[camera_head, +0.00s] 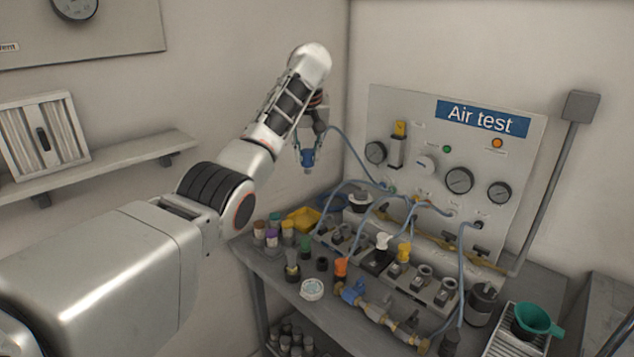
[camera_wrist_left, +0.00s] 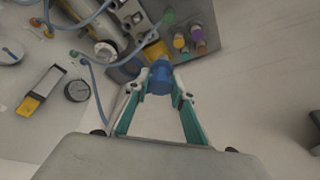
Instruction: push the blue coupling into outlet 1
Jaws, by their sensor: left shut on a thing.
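My left gripper (camera_head: 308,150) is shut on the blue coupling (camera_head: 308,159) and holds it in the air, left of the test panel and above the bench. In the left wrist view the blue coupling (camera_wrist_left: 160,78) sits between the fingertips of my left gripper (camera_wrist_left: 158,84). A thin blue hose (camera_head: 352,156) runs from near the gripper down to the panel's lower left. Several hoses meet fittings along the panel's lower part and the grey blocks on the bench. I cannot read which one is outlet 1. My right gripper is not in view.
The Air test panel (camera_head: 428,153) with gauges stands behind the crowded bench (camera_head: 262,268). Grey valve blocks (camera_head: 430,290), looping hoses, colour-topped bottles and a yellow tray (camera_head: 303,219) crowd it. A green funnel (camera_head: 533,318) is at right. A wall shelf (camera_head: 120,157) is at left.

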